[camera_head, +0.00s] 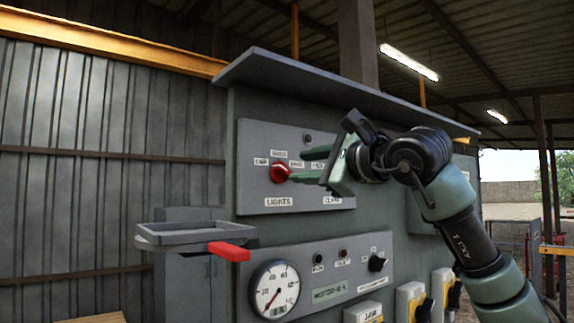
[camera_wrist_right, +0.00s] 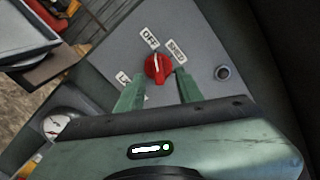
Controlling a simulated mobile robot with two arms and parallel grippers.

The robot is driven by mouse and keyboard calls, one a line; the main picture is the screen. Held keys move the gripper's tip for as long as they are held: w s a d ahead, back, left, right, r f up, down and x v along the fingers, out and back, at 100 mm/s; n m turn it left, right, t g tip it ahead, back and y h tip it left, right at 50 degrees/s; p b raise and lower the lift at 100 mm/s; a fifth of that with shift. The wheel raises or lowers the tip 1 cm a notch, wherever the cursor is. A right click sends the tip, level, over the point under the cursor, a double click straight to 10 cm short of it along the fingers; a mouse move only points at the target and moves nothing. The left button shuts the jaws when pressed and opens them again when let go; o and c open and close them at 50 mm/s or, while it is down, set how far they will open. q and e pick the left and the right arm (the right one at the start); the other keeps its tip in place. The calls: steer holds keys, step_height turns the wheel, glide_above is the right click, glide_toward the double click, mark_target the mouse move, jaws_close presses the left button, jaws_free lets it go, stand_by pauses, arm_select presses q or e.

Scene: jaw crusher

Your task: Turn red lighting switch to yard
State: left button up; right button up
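The red lighting switch (camera_head: 280,173) is a round knob on the upper grey panel, above the LIGHTS label. Labels stand to its left, above it and to its right; the right one reads YARD. In the right wrist view the switch (camera_wrist_right: 157,68) has a pale mark pointing about toward the OFF label, with SHED beside it. My right gripper (camera_head: 298,166) is open, its green fingers reaching toward the knob from the right. In the wrist view its fingertips (camera_wrist_right: 159,82) lie on either side just short of the knob, with gaps showing. Contact cannot be told. My left gripper is not in view.
A lower panel (camera_head: 330,262) holds a dial gauge (camera_head: 274,289) and a black knob (camera_head: 377,263). A roof lip (camera_head: 300,85) overhangs the upper panel.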

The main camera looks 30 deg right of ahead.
mark_target(287, 170)
steer(key=w, duration=0.1)
steer(key=w+p, duration=0.1)
steer(key=w, duration=0.2)
steer(key=shift+w+a, duration=0.25)
steer(key=shift+w, duration=0.15)
steer(key=shift+w+f+p, duration=0.25)
steer(key=shift+w+p, duration=0.1)
steer(key=shift+w, duration=0.4)
steer(key=shift+s, duration=0.2)
steer(key=shift+s+r, duration=0.1)
steer(key=shift+s, duration=0.05)
steer(key=shift+c, duration=0.3)
jaws_close()
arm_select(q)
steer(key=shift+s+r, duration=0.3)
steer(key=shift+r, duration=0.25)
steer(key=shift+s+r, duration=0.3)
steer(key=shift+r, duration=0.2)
